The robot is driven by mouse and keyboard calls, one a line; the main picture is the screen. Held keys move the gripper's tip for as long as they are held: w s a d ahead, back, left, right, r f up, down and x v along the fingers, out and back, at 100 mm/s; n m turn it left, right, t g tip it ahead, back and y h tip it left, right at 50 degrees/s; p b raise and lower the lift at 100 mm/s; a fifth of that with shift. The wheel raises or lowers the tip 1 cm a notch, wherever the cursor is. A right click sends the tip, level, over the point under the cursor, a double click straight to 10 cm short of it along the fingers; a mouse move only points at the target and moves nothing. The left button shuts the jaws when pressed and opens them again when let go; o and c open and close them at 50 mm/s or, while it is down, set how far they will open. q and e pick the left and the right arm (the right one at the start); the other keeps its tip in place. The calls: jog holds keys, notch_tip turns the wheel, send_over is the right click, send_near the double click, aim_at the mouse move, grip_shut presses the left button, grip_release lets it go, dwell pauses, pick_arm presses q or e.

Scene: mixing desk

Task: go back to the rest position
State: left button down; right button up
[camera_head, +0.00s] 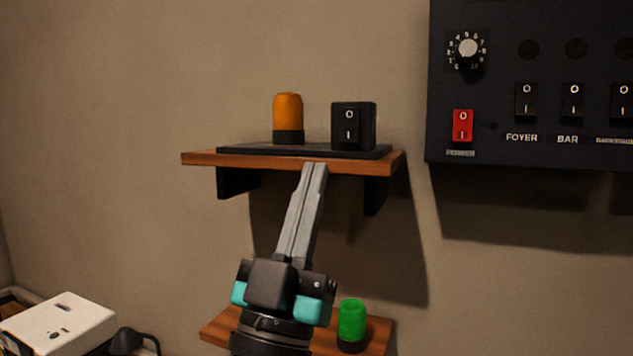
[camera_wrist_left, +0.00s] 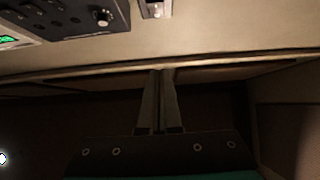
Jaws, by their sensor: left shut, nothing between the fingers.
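My left gripper (camera_head: 314,166) shows in the head view with its two long grey fingers closed together and nothing between them. It points upward, and its tips overlap the front edge of the upper wooden shelf (camera_head: 199,159) in the picture; I cannot tell whether they touch. In the left wrist view the fingers (camera_wrist_left: 160,72) also lie side by side, in front of a dark area below a pale edge. My right gripper is in neither view.
On the upper shelf stand an orange lamp (camera_head: 288,112) and a black rocker switch (camera_head: 353,126). A green lamp (camera_head: 351,320) stands on the lower shelf (camera_head: 375,334), behind my left wrist. A black control panel (camera_head: 545,80) hangs right. A white device (camera_head: 60,325) sits lower left.

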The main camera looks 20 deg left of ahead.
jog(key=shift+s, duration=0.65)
